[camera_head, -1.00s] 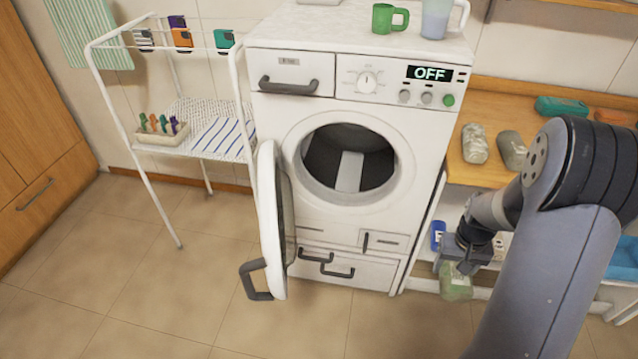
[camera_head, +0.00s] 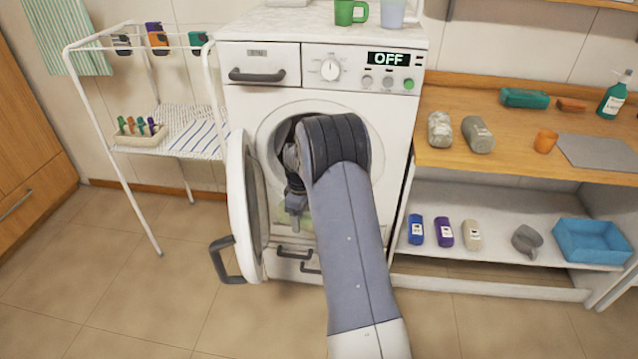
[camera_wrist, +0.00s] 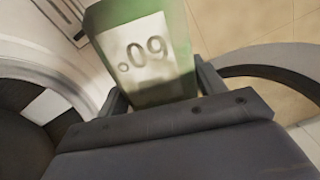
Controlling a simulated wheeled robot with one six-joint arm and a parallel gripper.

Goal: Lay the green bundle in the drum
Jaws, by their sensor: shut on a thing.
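My gripper (camera_head: 296,203) is in front of the washing machine's opening and shut on the green bundle. The bundle (camera_wrist: 140,62) fills the upper middle of the wrist view, between my fingers, with a pale label that reads 60° upside down. In the head view a pale green bit of it (camera_head: 282,217) shows beside my gripper at the lower rim; my arm hides the rest. The dark drum (camera_head: 284,131) is mostly hidden behind my arm. In the wrist view a dark opening (camera_wrist: 18,145) lies at the left, with the bundle apart from it.
The open round door (camera_head: 238,205) stands left of the opening. A drying rack (camera_head: 103,45) is farther left. At the right, a wooden counter (camera_head: 510,155) holds a teal roll (camera_head: 524,98) and two grey rolls; the shelf below holds small packs and a blue basket (camera_head: 590,241).

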